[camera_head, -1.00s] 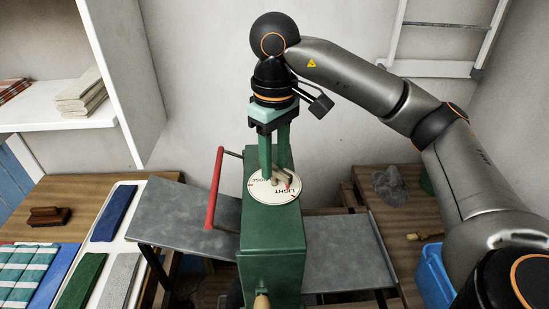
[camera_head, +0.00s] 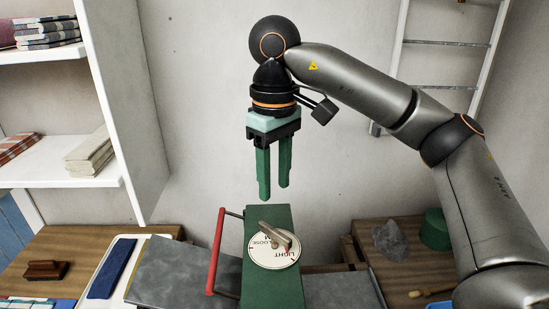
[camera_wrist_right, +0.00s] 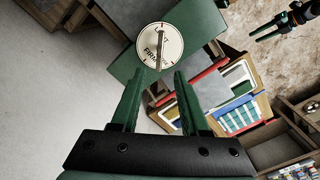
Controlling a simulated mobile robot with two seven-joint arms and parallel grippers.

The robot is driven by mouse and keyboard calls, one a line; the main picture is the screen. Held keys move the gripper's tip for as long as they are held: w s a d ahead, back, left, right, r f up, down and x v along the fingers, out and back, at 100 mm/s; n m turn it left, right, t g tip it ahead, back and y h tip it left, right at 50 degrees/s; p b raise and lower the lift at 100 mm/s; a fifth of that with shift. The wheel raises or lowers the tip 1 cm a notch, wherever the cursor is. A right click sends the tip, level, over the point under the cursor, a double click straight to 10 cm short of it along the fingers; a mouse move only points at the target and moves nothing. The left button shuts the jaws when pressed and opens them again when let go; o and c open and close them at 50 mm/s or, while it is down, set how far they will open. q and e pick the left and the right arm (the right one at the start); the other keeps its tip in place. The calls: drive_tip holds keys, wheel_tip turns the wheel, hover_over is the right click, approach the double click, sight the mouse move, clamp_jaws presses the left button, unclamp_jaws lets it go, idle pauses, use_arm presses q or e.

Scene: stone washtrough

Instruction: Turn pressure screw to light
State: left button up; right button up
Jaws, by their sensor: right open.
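The pressure screw's handle (camera_head: 274,235) is a pale tan bar on a round white dial (camera_head: 271,259) on top of the green press (camera_head: 258,290). The bar (camera_wrist_right: 160,48) and dial (camera_wrist_right: 174,40) also show in the right wrist view, with FIRM beside the bar. My right gripper (camera_head: 273,196) is open and empty, fingers down, above the dial and apart from it. In the wrist view, my left gripper (camera_wrist_right: 270,34) is small at the upper right, its jaws unclear.
A red handle bar (camera_head: 216,252) stands left of the press. Grey plates (camera_head: 180,272) flank it. Shelves with folded cloth (camera_head: 90,152) stand at left. A stone (camera_head: 390,241) and a green object (camera_head: 435,229) lie on the right table. Space around my right gripper is clear.

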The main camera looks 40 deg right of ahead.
wheel_tip(320, 180, up, 2)
drive_tip(key=shift+r, duration=0.15)
idle(0.6)
